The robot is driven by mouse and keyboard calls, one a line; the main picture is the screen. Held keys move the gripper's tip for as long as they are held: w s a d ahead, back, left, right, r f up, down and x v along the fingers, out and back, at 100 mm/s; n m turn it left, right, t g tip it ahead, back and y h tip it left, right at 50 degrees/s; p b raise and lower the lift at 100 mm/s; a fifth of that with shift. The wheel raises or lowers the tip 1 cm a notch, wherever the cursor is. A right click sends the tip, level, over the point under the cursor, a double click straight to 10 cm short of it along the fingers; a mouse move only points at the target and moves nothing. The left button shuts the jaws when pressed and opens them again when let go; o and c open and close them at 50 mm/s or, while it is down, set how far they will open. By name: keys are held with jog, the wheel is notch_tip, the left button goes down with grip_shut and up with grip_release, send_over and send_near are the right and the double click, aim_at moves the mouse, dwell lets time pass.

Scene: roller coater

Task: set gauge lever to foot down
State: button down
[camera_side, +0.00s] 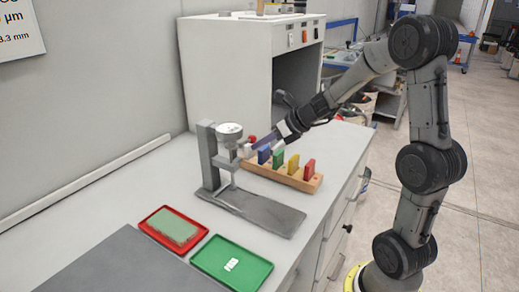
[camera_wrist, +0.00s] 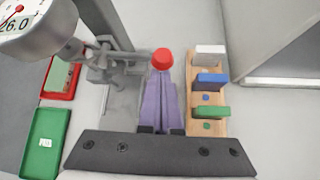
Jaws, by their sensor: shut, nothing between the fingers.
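The thickness gauge (camera_side: 208,165) stands on the bench, with a round dial (camera_side: 229,129) at its top. The dial also shows at the top left of the wrist view (camera_wrist: 22,25). The gauge lever ends in a red knob (camera_wrist: 162,59), which also shows in the side view (camera_side: 252,139). My gripper (camera_wrist: 162,80) is shut and empty, its purple fingers together and pointing at the knob. The fingertips are right at the knob; I cannot tell whether they touch it. In the side view my gripper (camera_side: 256,144) partly hides the lever area. The gap under the foot is unclear.
A wooden rack (camera_side: 284,178) with several coloured blocks stands close right of the gauge. A red tray (camera_side: 149,238) with a greenish pad and a green tray (camera_side: 262,275) with small white pieces lie in front. A grey cabinet (camera_side: 226,60) stands behind.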

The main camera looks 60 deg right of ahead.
jog(key=shift+a+r+n+h, duration=0.1)
jog(key=shift+r+n+h, duration=0.65)
jog(key=shift+r+h, duration=0.55)
jog(key=shift+r+n+h, duration=0.75)
jog(key=shift+r+h, duration=0.35)
jog(key=shift+r, duration=0.3)
jog(key=shift+f, duration=0.75)
